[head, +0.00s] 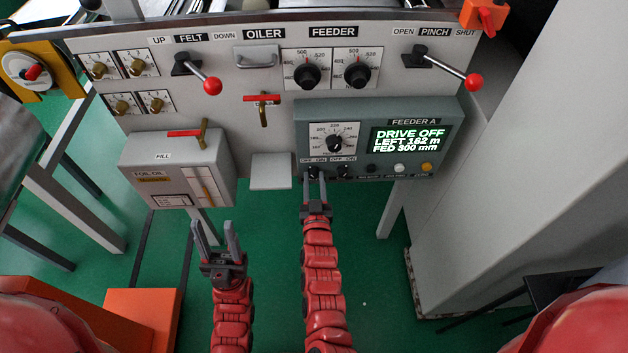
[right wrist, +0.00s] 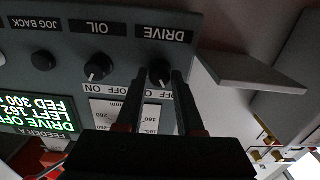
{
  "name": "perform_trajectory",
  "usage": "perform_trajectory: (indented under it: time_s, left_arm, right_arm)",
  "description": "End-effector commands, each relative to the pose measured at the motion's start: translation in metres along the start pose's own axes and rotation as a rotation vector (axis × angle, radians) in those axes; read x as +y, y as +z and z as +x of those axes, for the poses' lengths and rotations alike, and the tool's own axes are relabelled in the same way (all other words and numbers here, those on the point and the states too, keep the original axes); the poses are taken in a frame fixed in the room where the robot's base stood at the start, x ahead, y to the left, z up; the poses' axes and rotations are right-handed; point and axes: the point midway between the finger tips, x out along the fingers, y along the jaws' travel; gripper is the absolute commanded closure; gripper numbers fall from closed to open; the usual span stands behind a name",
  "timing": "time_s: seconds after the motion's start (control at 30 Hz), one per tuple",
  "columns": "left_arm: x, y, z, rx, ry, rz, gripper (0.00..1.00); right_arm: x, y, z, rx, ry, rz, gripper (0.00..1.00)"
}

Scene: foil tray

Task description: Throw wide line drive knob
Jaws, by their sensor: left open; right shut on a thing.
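The drive knob (right wrist: 160,72) is a small black rotary knob beneath an OFF/ON label at the lower left of the feeder panel (head: 455,112). The right wrist view shows it upside down beside its DRIVE label (right wrist: 164,35). My right gripper (right wrist: 169,80) is shut on this knob, one finger on each side. In the head view the fingertips of my right gripper (head: 314,178) partly hide the knob. The green-lettered screen (head: 410,140) reads DRIVE OFF, LEFT 162 m, FED 300 mm. My left gripper (head: 213,232) is open and empty, below the panel over the floor.
The similar OIL knob (right wrist: 98,68) sits close beside the drive knob. A dial (head: 334,140) is just above. A grey ledge (head: 271,172) juts out left of the drive knob, near my right gripper. An oil box (head: 178,165) stands further left. The green floor below is mostly clear.

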Motion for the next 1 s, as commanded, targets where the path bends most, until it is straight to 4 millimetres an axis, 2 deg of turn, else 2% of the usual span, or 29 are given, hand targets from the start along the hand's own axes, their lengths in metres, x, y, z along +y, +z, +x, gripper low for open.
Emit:
perform_trajectory:
  time_s: [0.1,0.13,0.27,0.3,0.67,0.87,1.0]
  left_arm:
    - [0.000,0.000,0.000,0.000,0.000,0.000,0.50]
    - [0.000,0.000,0.000,0.000,0.000,0.000,0.50]
    - [0.000,0.000,0.000,0.000,0.000,0.000,0.50]
    - [0.000,0.000,0.000,0.000,0.000,0.000,0.50]
    - [0.000,-0.001,0.005,0.000,0.000,0.000,0.50]
    - [-0.001,-0.005,0.028,0.000,0.000,0.000,0.50]
    - [-0.002,-0.007,0.044,0.000,0.000,0.000,0.50]
  right_arm:
    - [-0.001,0.002,-0.001,-0.005,-0.002,0.000,1.00]
    - [-0.001,0.002,-0.001,-0.005,-0.002,0.000,0.60]
    - [0.000,0.002,-0.001,-0.004,-0.001,0.000,0.37]
    - [0.000,0.001,-0.001,-0.003,-0.001,0.000,0.33]
    - [-0.001,-0.001,-0.006,-0.003,-0.001,0.001,0.33]
    - [-0.001,-0.004,-0.043,-0.007,-0.003,0.001,0.33]
    - [-0.001,-0.004,-0.082,-0.006,-0.003,0.000,0.33]
